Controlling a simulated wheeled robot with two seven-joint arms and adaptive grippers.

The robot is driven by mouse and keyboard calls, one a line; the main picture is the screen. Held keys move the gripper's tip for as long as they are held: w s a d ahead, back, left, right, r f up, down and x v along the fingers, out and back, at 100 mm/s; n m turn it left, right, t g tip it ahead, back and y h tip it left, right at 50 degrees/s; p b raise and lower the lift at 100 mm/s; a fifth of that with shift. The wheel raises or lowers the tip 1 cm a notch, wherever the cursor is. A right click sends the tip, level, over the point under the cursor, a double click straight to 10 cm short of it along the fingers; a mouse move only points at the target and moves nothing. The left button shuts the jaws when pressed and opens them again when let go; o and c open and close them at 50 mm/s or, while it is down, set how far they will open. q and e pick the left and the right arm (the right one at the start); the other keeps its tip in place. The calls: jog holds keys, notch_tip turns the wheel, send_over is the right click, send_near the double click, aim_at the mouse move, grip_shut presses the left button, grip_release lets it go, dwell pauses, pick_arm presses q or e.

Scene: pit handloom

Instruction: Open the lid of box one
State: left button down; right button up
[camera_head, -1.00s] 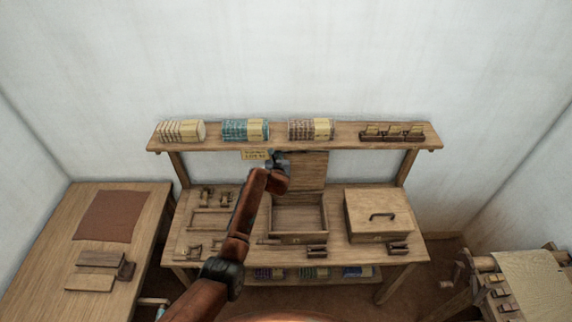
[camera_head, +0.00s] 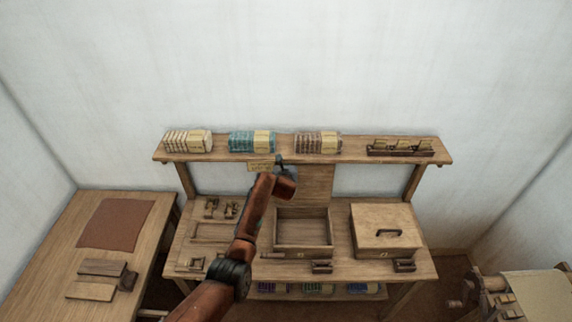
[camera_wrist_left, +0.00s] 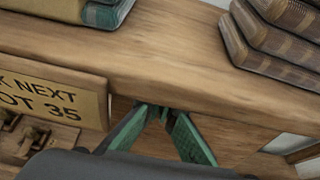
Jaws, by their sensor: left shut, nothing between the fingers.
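The middle box (camera_head: 304,252) stands open on the bench, its inside empty. Its wooden lid (camera_head: 317,186) stands upright behind it, the upper edge near the shelf. I cannot read a number on this box. My left gripper (camera_head: 281,160) is shut and empty, at the shelf's front edge, up and left of the lid. In the left wrist view its green fingertips (camera_wrist_left: 165,115) meet just below the shelf edge; I cannot tell whether they touch wood. A second box (camera_head: 384,232) on the right is closed, with a dark handle on its lid. My right gripper is out of view.
The shelf (camera_head: 215,156) above the bench holds stacks of packs and a dark rack. A yellow sign (camera_wrist_left: 50,97) hangs at its front edge beside my left gripper. Trays and small tools lie left on the bench. A side table (camera_head: 60,245) stands at left.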

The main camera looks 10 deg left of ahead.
pick_arm(q)
jog(key=v, duration=1.2)
